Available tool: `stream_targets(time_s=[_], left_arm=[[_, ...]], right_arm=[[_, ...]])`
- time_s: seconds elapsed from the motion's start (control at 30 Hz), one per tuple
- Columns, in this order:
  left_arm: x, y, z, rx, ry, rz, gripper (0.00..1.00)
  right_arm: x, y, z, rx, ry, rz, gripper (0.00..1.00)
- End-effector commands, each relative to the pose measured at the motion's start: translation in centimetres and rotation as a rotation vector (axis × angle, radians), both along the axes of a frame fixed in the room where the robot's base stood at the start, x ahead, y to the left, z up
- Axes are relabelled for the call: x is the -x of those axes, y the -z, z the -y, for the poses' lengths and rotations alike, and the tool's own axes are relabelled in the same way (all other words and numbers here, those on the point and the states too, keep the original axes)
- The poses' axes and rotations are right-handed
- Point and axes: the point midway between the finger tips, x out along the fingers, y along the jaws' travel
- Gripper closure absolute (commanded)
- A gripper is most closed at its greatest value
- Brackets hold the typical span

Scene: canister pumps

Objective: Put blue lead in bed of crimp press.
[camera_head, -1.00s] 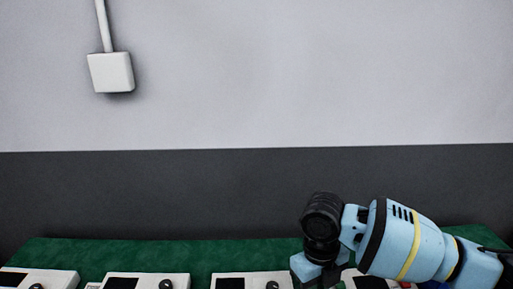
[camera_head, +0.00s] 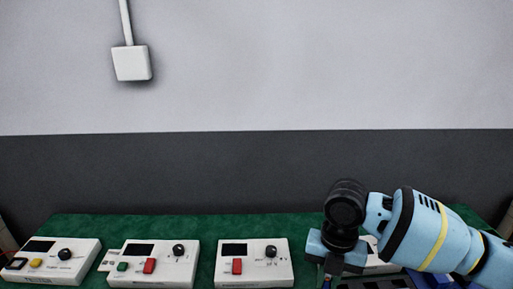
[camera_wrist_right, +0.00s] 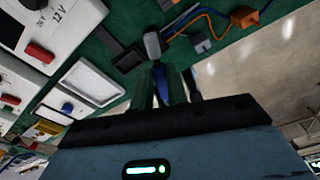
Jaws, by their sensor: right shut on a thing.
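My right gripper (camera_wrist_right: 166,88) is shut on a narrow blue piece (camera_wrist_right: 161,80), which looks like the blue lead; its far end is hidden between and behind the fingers. In the head view my right gripper (camera_head: 334,272) points down at the bottom edge, right of the third white unit, and its fingertips are hard to make out. In the right wrist view a dark block (camera_wrist_right: 126,57) and a grey rounded knob (camera_wrist_right: 152,45) lie just beyond the fingertips. They may be the crimp press; I cannot tell. My left gripper is not in view.
Several white control units (camera_head: 252,264) stand in a row on the green mat (camera_head: 210,225). A white tray (camera_wrist_right: 93,82) lies left of the fingers in the wrist view. Blue and orange cables (camera_wrist_right: 208,14), a grey block (camera_wrist_right: 200,42) and an orange block (camera_wrist_right: 244,17) lie beyond.

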Motion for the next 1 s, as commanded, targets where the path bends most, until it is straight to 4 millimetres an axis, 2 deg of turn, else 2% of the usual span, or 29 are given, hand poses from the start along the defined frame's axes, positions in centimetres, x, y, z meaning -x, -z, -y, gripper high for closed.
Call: stream_targets(time_s=[0.43, 1.0], left_arm=[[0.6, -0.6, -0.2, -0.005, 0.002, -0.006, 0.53], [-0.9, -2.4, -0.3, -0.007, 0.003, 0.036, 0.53]], right_arm=[[1.1, -2.9, 1.8, -0.003, 0.742, 0.003, 1.00], [2.7, -6.2, 4.0, -0.005, 1.650, 0.004, 1.00]])
